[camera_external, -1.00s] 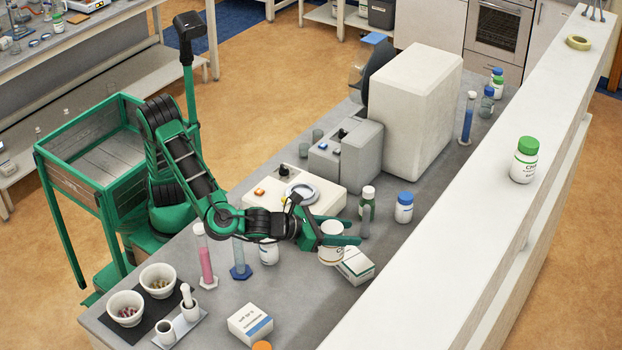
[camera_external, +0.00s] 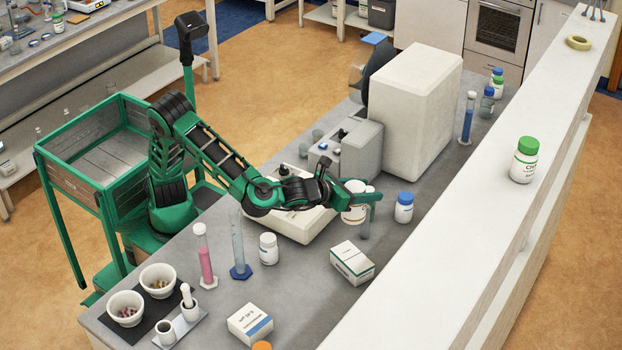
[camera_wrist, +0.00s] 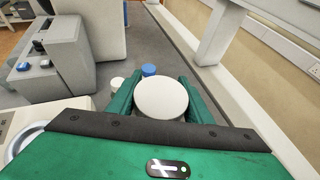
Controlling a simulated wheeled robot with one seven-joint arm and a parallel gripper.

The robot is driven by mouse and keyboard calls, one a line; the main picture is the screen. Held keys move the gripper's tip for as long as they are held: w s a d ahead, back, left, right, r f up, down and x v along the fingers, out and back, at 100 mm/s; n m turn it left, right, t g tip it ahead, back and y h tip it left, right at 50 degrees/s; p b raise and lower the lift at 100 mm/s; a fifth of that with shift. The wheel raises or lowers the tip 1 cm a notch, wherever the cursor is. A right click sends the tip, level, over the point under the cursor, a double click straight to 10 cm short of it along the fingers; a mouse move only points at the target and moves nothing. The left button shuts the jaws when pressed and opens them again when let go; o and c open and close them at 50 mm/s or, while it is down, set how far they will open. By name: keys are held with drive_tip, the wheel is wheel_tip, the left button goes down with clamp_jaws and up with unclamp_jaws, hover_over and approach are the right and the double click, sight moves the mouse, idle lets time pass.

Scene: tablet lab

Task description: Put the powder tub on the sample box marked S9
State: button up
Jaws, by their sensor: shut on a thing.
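My gripper (camera_external: 361,201) is shut on the powder tub (camera_external: 352,214), a white tub with a tan or orange label band. In the wrist view the tub's round white lid (camera_wrist: 161,97) sits upright between the two green fingers. The tub is held above the bench. A white box with a green stripe (camera_external: 351,264) lies on the bench below and in front of it. A white box with a blue stripe (camera_external: 250,323) lies nearer the front edge. I cannot read an S9 mark on either box.
A blue-capped jar (camera_external: 404,207) stands right of my gripper, and a bottle and a grey cylinder stand partly hidden behind it. A white jar (camera_external: 268,249) and tall cylinders (camera_external: 239,255) stand to the left. Bench around the green-striped box is mostly clear.

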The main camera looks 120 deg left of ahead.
drive_tip(key=w+d+f, duration=0.4)
drive_tip(key=d+f, duration=0.2)
drive_tip(key=f, duration=0.2)
drive_tip(key=shift+f, duration=0.15)
drive_tip(key=o, duration=1.3)
drive_tip(key=shift+f, duration=0.1)
drive_tip(key=v, duration=1.2)
